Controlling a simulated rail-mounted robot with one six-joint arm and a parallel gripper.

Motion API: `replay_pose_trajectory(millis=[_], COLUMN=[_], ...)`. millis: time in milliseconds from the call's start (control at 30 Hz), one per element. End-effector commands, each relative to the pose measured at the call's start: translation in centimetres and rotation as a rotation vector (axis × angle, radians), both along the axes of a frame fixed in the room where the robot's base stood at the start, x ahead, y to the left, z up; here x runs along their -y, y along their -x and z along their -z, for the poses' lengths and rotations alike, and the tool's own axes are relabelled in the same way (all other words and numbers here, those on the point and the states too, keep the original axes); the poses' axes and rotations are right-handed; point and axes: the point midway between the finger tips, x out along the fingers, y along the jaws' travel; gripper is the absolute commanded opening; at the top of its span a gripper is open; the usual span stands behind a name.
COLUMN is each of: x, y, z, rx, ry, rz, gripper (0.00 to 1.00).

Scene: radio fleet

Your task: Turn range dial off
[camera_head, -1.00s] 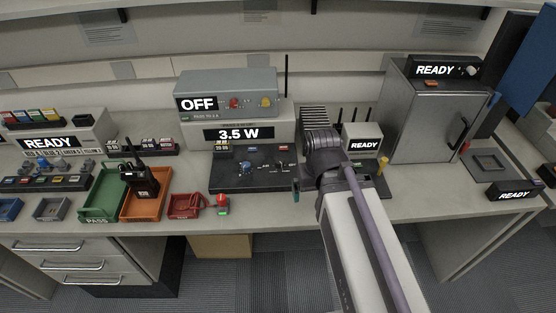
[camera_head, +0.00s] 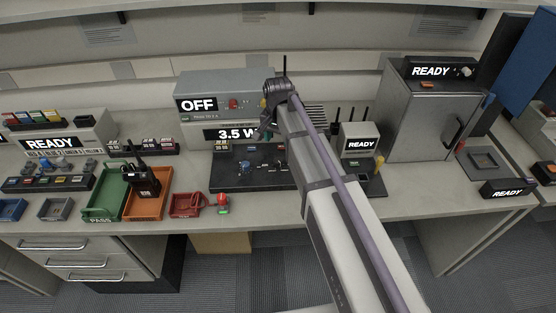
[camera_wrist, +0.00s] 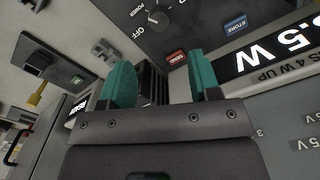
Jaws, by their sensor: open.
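My gripper (camera_wrist: 161,76) is open and empty in the wrist view, its two teal fingers apart. Above them, at the top edge, is a black dial (camera_wrist: 158,18) on a dark panel, with POWER and OFF lettering beside it. A red SEND button (camera_wrist: 176,57) and a blue STORE button (camera_wrist: 236,23) sit near it. I cannot tell whether this is the range dial. In the head view my gripper (camera_head: 266,131) is in front of the meter reading 3.5 W (camera_head: 232,135), partly covering it.
A grey box (camera_head: 212,87) showing OFF stands above the meter. A READY unit (camera_head: 360,144) with antennas stands right of my arm, and a grey cabinet (camera_head: 415,125) beyond it. Green (camera_head: 101,214) and orange (camera_head: 143,214) trays and a handheld radio (camera_head: 141,180) are left.

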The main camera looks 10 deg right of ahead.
Motion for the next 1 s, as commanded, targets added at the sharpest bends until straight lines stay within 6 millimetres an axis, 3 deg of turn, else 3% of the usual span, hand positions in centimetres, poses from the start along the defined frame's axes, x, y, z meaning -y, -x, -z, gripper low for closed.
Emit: replay_pose_trajectory(millis=[33,200,400,733,1000], x=[0.0,0.0,0.0,0.0,0.0], y=[0.0,0.0,0.0,0.1,0.1], z=[1.6,5.7,9.6,9.8,9.8], rx=[0.000,0.000,0.000,0.000,0.000], ry=[0.000,0.000,0.000,0.000,0.000], rz=[0.000,-0.001,-0.002,-0.002,-0.002], gripper=[0.57,0.57,0.57,0.57,0.32])
